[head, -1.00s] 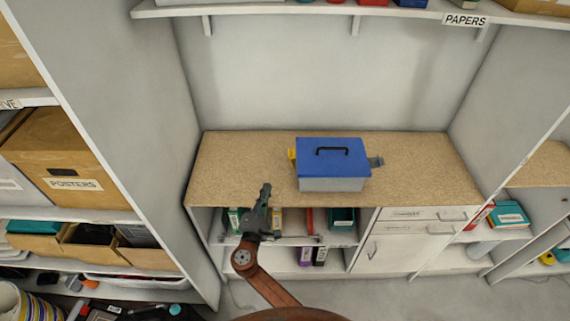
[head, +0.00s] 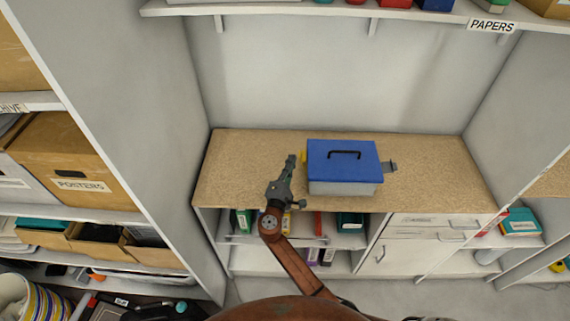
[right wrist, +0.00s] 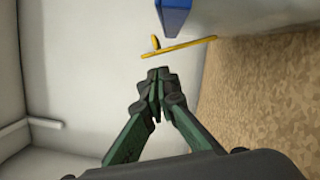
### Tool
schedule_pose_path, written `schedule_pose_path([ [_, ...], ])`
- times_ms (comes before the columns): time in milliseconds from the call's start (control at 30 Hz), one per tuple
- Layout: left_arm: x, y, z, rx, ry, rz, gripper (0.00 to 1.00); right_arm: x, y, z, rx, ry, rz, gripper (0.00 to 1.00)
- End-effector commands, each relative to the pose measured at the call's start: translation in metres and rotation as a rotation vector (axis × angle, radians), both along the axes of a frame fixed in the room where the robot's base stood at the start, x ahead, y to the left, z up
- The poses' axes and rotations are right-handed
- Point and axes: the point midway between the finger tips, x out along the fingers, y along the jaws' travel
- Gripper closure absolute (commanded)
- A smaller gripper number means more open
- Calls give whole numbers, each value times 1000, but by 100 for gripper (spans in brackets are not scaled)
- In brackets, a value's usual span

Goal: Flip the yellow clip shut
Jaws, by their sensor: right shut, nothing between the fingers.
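The box with a blue lid (head: 342,158) and a pale grey body (head: 345,188) stands on the worktop. The yellow clip (head: 304,157) sticks out at its left side, partly visible. In the right wrist view the clip (right wrist: 182,47) is a thin yellow bar with a small tab, just below the blue lid's corner (right wrist: 173,16). A grey clip (head: 390,167) sticks out at the box's right side. My right gripper (head: 291,158) is shut and empty, just left of the yellow clip. Its fingertips (right wrist: 156,75) appear slightly apart from the clip. My left gripper is not in view.
The speckled worktop (head: 430,180) is clear on both sides of the box. A wall stands behind, a shelf (head: 330,10) hangs above, and a side panel (head: 150,120) stands at left. Shelves with folders (head: 244,222) lie below the worktop's front edge.

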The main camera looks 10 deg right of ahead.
Motion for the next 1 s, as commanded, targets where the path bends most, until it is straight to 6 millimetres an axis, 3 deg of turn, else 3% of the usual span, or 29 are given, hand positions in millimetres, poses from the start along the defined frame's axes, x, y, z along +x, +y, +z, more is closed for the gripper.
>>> schedule_pose_path([
  [300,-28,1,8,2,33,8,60,0,-9,5,0,1,7,100],
  [567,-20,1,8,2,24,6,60,-1,-12,5,6,-2,3,100],
  [800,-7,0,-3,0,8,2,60,-6,-27,14,261,-76,2,100],
  [1000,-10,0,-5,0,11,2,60,-8,-35,18,383,-110,2,100],
])
